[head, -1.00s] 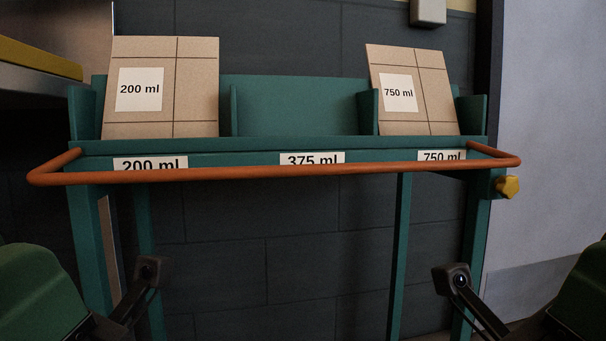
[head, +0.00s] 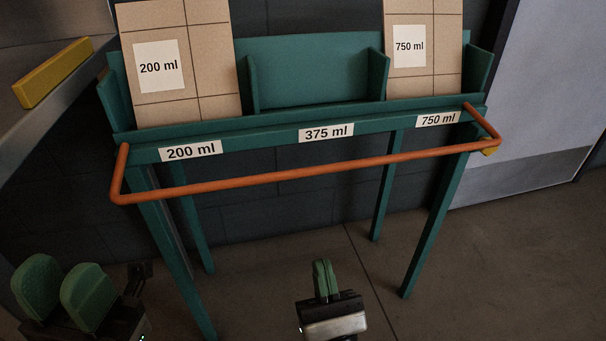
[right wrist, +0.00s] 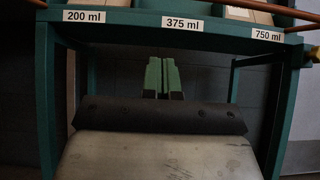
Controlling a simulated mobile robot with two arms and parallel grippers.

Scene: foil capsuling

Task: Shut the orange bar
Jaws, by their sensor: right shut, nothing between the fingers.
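The orange bar (head: 310,171) is a long U-shaped rail that sticks out in front of the green rack (head: 290,118), below its label strip. Its two ends meet the rack at the left and right. In the right wrist view only short pieces of the orange bar (right wrist: 258,6) show at the top corners. My right gripper (head: 323,266) is shut and empty, below and in front of the bar's middle, apart from it. Its green fingers also show in the right wrist view (right wrist: 161,66). My left gripper (head: 62,275) is open and empty at the lower left, apart from the bar.
Cardboard stacks stand in the 200 ml bay (head: 210,75) and the 750 ml bay (head: 440,60); the middle bay looks empty. A yellow knob (head: 491,151) shows at the bar's right end. Floor (head: 340,270) between the legs is clear.

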